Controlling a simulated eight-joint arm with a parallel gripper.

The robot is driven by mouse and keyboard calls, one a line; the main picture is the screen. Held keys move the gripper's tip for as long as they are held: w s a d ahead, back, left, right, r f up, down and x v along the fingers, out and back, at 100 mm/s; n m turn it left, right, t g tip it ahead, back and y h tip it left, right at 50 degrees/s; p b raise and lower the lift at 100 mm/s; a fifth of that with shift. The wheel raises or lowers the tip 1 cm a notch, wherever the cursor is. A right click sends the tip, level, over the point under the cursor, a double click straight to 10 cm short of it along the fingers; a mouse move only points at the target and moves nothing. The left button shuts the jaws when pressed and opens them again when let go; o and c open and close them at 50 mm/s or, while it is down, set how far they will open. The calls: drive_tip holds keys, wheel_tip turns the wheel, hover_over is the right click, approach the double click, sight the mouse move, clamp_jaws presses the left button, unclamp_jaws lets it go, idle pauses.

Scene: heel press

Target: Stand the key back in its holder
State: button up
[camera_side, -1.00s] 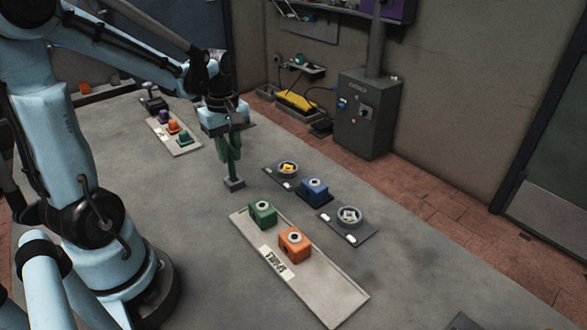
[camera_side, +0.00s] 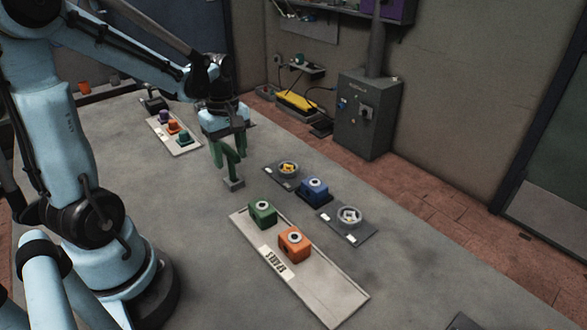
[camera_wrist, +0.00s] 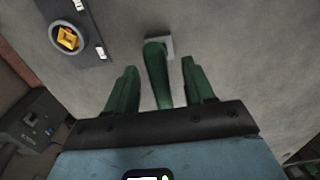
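The green key (camera_side: 231,168) stands roughly upright in a small grey block holder (camera_side: 235,185) on the table. In the wrist view the key (camera_wrist: 155,70) rises from the grey holder (camera_wrist: 169,46), whose near part it hides. My gripper (camera_side: 228,153) is above the holder with its green fingers spread. In the wrist view my gripper (camera_wrist: 158,66) has one finger on each side of the key, with a clear gap on both sides. How deep the key sits in the holder is hidden.
A blue block (camera_side: 314,190) stands between two round dishes on dark plates (camera_side: 287,168) (camera_side: 348,216). A pale tray (camera_side: 325,295) with green and orange blocks lies nearer. A small rack (camera_side: 186,147) of coloured pieces is at the back left. The table around the holder is clear.

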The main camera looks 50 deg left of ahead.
wheel_tip(320, 180, up, 12)
idle(0.9)
drive_tip(key=d+f+m+t, duration=0.2)
drive_tip(key=d+m+t, duration=0.1)
drive_tip(key=d+m, duration=0.4)
drive_tip(key=d+f+m+t, duration=0.3)
drive_tip(key=d+m, duration=0.5)
drive_tip(key=m, duration=0.3)
drive_tip(key=shift+t, duration=0.6)
